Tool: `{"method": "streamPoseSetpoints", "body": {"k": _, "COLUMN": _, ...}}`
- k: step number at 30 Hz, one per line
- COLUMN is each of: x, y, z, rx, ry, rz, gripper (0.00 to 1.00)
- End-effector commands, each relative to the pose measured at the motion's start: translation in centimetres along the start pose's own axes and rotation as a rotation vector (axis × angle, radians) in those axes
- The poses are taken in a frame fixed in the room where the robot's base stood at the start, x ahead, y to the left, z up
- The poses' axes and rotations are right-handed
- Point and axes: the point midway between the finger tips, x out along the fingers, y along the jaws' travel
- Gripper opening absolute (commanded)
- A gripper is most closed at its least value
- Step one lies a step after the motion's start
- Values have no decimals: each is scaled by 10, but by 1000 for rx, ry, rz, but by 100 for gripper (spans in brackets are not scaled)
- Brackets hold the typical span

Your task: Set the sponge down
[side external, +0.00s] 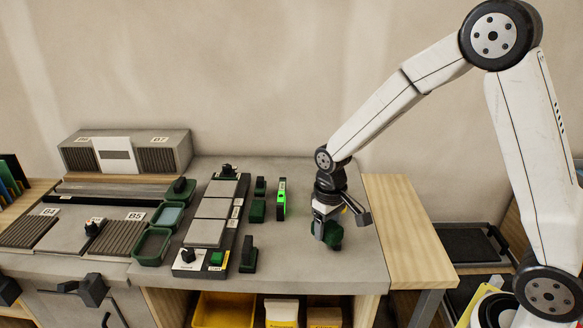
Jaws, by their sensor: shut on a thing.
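My gripper (327,220) points down over the right part of the grey worktop (300,262). It is shut on a dark green block, the sponge (334,238), which shows below and right of the fingers. The fingers hide part of the sponge. I cannot tell whether its underside touches the worktop or hangs just above it.
Left of my gripper stand a level with a bright green face (282,199), dark green blocks (257,211) and a dark tool (249,256). Further left are a rack of grey tiles (205,233) and two green-rimmed trays (152,247). The worktop in front is clear.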

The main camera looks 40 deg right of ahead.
Motion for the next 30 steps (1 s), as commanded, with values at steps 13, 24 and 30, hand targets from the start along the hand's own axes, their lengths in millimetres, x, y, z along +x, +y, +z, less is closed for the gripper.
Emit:
{"method": "streamPoseSetpoints", "body": {"k": 13, "x": -2, "y": 4, "z": 2, "rx": 17, "ry": 0, "rz": 0, "gripper": 8}}
{"method": "streamPoseSetpoints", "body": {"k": 24, "x": -20, "y": 51, "z": 41, "rx": 236, "ry": 2, "rz": 0, "gripper": 8}}
{"method": "streamPoseSetpoints", "body": {"k": 30, "x": -32, "y": 84, "z": 84, "rx": 441, "ry": 3, "rz": 0, "gripper": 8}}
